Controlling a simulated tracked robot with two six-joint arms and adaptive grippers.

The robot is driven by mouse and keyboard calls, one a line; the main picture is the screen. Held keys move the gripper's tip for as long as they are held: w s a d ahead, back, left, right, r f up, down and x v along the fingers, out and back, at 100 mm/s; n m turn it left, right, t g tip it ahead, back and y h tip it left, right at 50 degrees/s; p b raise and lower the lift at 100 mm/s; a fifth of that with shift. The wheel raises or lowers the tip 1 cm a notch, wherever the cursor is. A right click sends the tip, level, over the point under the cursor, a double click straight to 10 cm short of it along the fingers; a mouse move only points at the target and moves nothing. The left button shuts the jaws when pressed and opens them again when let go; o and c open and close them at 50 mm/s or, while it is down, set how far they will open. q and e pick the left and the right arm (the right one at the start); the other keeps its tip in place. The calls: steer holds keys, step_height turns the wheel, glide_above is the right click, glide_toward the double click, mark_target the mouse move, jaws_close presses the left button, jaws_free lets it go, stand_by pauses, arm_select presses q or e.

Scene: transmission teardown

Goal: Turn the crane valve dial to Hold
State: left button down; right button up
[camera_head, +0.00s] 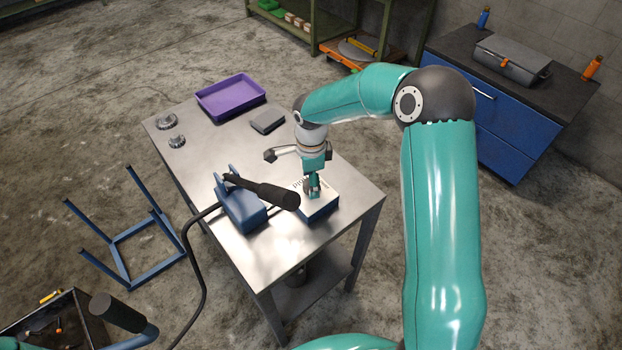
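The valve box (318,210), blue with a white labelled top, sits near the front right of the steel table. My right gripper (314,191) reaches down from above onto its top face. The gripper and wrist cover the dial, so its pointer and setting are hidden. The fingertips look close together, but whether they grip the dial is too small to tell. The label lettering is only partly visible and I cannot read it fully. Left of the box is a blue pump unit (236,210) with a long black-gripped lever (265,190). My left gripper is not in view.
The steel table (215,150) also holds a purple tray (230,97), a grey block (268,121) and two metal gears (168,121). A black hose (188,240) runs from the pump to the floor. A blue frame (128,240) stands left; a blue cabinet (510,125) stands back right.

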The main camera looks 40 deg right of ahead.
steer(key=shift+f, duration=0.35)
steer(key=c, duration=1.1)
steer(key=shift+c, duration=0.2)
